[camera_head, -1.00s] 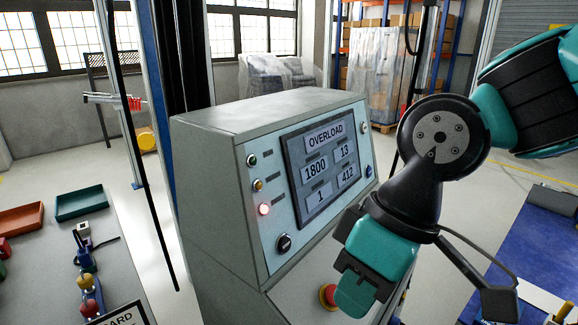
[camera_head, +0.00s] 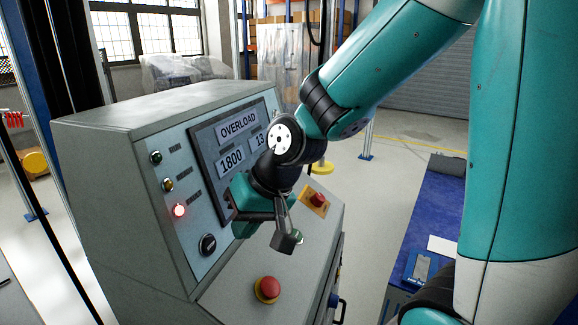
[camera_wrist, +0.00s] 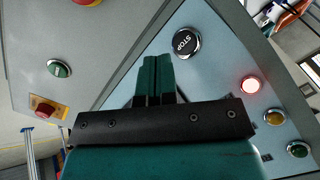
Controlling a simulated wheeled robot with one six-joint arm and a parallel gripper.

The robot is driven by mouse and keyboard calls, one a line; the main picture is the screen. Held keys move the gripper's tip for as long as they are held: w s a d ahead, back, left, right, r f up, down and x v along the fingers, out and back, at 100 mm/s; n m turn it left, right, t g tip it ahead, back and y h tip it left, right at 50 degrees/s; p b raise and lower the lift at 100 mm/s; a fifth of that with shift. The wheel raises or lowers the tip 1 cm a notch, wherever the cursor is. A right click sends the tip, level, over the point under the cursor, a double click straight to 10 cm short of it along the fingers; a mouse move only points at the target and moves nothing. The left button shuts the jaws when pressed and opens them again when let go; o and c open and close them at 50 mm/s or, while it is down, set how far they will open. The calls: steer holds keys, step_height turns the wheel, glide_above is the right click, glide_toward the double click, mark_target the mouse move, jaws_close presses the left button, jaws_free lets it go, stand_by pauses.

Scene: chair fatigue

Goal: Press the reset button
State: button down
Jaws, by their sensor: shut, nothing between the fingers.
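The grey console (camera_head: 130,130) carries an upright panel with a display (camera_head: 237,127) reading OVERLOAD. No label reading reset is legible. A black round button (camera_head: 207,244) sits low on the panel; it reads STOP in the wrist view (camera_wrist: 186,42). A green button (camera_wrist: 59,68) lies on the sloping desk, partly behind my wrist in the head view (camera_head: 299,236). My gripper (camera_wrist: 155,62) is shut and empty. It is in front of the panel, below the display (camera_head: 242,229), its tips pointing between the STOP and green buttons. Contact with the console cannot be told.
A red mushroom button (camera_head: 267,287) stands on the desk front, and another on a yellow plate (camera_head: 316,200) at its far end. A lit red lamp (camera_head: 179,210), an amber one (camera_head: 167,185) and a green one (camera_head: 155,158) line the panel. A blue bench (camera_head: 428,215) is right.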

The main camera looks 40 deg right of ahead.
steer(key=w+d+f+m+t, duration=0.1)
steer(key=w+d+m, duration=0.1)
steer(key=d, duration=0.1)
steer(key=w+d+f+m+t, duration=0.1)
steer(key=w+d+f+m, duration=0.1)
steer(key=w+d, duration=0.1)
steer(key=w+d+f+m+t+h+b, duration=0.1)
steer(key=w+d+m, duration=0.1)
steer(key=d, duration=0.1)
steer(key=shift+w+f, duration=0.2)
steer(key=shift+w, duration=0.1)
steer(key=w+d+m+t, duration=0.1)
steer(key=d+m, duration=0.1)
steer(key=w+d+m+t, duration=0.1)
steer(key=w+d+m, duration=0.1)
steer(key=d, duration=0.1)
steer(key=w+d+m+t+h, duration=0.1)
steer(key=w+d+m, duration=0.1)
steer(key=d, duration=0.1)
steer(key=shift+w+d+t, duration=0.15)
steer(key=shift+d+t, duration=0.05)
steer(key=shift+t, duration=0.1)
steer(key=d+r+m+t+h, duration=0.2)
steer(key=d+m+t+h, duration=0.3)
steer(key=d+m, duration=0.9)
steer(key=d+h, duration=0.1)
steer(key=d, duration=0.3)
steer(key=shift+w+d+r, duration=0.2)
steer(key=shift+w+d, duration=0.1)
steer(key=shift+w, duration=0.1)
